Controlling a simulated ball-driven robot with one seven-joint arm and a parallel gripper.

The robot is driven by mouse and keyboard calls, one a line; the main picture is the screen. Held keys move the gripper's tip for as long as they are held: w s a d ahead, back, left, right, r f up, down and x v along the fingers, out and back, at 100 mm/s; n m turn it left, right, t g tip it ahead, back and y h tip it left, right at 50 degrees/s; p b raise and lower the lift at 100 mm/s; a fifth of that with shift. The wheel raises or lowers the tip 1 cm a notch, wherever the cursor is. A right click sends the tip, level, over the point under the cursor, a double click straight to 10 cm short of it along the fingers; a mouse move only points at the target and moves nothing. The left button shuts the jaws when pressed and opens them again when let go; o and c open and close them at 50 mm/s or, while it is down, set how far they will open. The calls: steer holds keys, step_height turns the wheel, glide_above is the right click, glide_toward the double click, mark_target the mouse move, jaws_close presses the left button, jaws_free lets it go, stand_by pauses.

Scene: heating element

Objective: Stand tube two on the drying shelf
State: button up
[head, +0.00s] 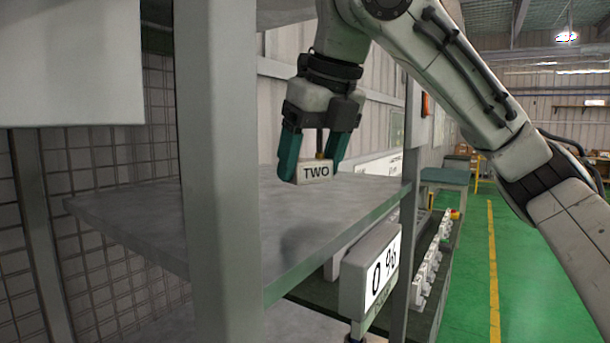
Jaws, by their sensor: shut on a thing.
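A small pale block with a label reading "TWO", tube two (315,172), hangs upright between the teal fingers of my gripper (316,165). A thin dark stem with a brassy part rises from it between the fingers. My gripper points down and is shut on it. It is over the grey shelf (150,212), near the shelf's right part. A soft shadow lies on the shelf below. I cannot tell the exact gap between the tube's bottom and the shelf.
A grey post (222,150) stands in front of the shelf. White fittings (427,265) line a lower bench. The shelf's left part is clear. Green floor (535,260) lies at the right.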

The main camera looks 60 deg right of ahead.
mark_target(305, 183)
steer(key=shift+w+d, duration=0.1)
steer(key=shift+w, duration=0.15)
steer(key=shift+w+d, duration=0.15)
steer(key=shift+w, duration=0.35)
step_height(305, 183, down, 3)
steer(key=shift+s+r+p, duration=0.1)
steer(key=shift+r+p, duration=0.05)
steer(key=shift+p, duration=0.3)
steer(key=shift+f, duration=0.4)
steer(key=shift+f, duration=0.2)
steer(key=o, duration=1.2)
steer(key=shift+v, duration=3.9)
